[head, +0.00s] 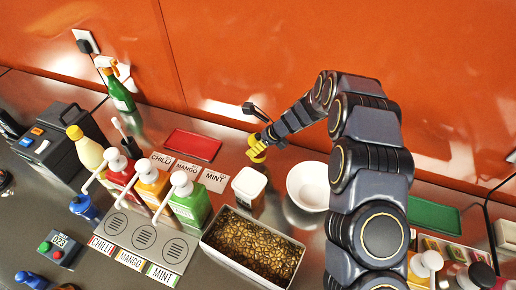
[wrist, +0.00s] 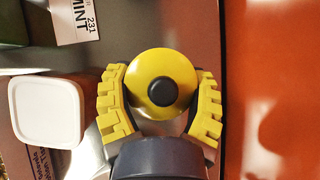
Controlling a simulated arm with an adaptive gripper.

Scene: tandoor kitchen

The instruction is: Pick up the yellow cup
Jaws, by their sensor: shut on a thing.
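The yellow cup (head: 257,156) is at the back of the steel counter, near the orange wall. In the wrist view the yellow cup (wrist: 150,62) shows as a round yellow shape with a dark round centre. My gripper (head: 257,146) reaches it from the right and above. In the wrist view my gripper (wrist: 161,78) has its yellow-padded fingers on both sides of the cup, shut on it. The fingers and arm hide part of the cup in the head view. I cannot tell whether the cup is clear of the counter.
A white-lidded tub (head: 249,185) stands close by, also in the wrist view (wrist: 47,110). A white bowl (head: 308,186) is to the right. A red tray (head: 192,145) and label cards (head: 215,181) lie left. Sauce pump bottles (head: 190,205) and a brown-filled bin (head: 254,246) stand in front.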

